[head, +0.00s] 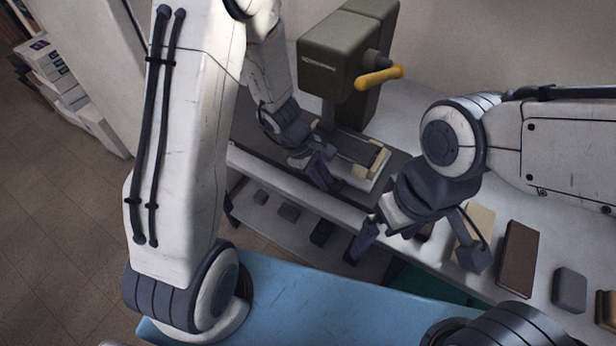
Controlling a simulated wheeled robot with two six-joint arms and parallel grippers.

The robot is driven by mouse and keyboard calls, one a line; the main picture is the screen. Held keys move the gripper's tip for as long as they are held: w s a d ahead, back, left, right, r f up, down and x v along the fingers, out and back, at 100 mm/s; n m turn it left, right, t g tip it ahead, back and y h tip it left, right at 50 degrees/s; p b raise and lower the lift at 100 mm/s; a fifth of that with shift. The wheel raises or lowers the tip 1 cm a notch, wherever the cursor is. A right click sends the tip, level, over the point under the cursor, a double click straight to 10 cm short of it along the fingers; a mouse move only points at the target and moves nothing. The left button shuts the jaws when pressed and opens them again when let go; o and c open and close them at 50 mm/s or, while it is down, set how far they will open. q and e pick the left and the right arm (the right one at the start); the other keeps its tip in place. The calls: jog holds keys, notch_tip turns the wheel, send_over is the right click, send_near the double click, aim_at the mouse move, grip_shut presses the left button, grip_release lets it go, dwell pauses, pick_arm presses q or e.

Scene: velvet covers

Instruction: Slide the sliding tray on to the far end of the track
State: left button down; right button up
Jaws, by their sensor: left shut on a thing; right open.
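The sliding tray (376,182) is a pale, low tray with a cream block on it, lying on the dark track (258,152) beside the base of the green press. My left gripper (322,172) reaches down from behind my large arm link and is shut at the tray's left side. The exact spot it grips is hidden by its own fingers. My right gripper (417,250) is open and empty, its fingers spread wide over the front edge of the bench, apart from the tray.
The green press (336,65) with a yellow handle (379,77) stands behind the tray. A brown block (517,258), a cream block (474,232) and a grey block (569,289) lie to the right. Small dark blocks lie on a lower shelf (265,219).

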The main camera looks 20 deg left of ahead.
pick_arm(q)
jog(key=shift+s+d, duration=0.15)
jog(key=shift+d, duration=0.05)
jog(key=c, duration=0.8)
grip_release()
jog(key=shift+d, duration=0.1)
jog(key=shift+c, duration=0.2)
jog(key=shift+a+r, duration=0.3)
jog(key=shift+r, duration=0.2)
jog(key=p+v, duration=0.3)
jog(key=v, duration=0.6)
jog(key=shift+r, duration=0.2)
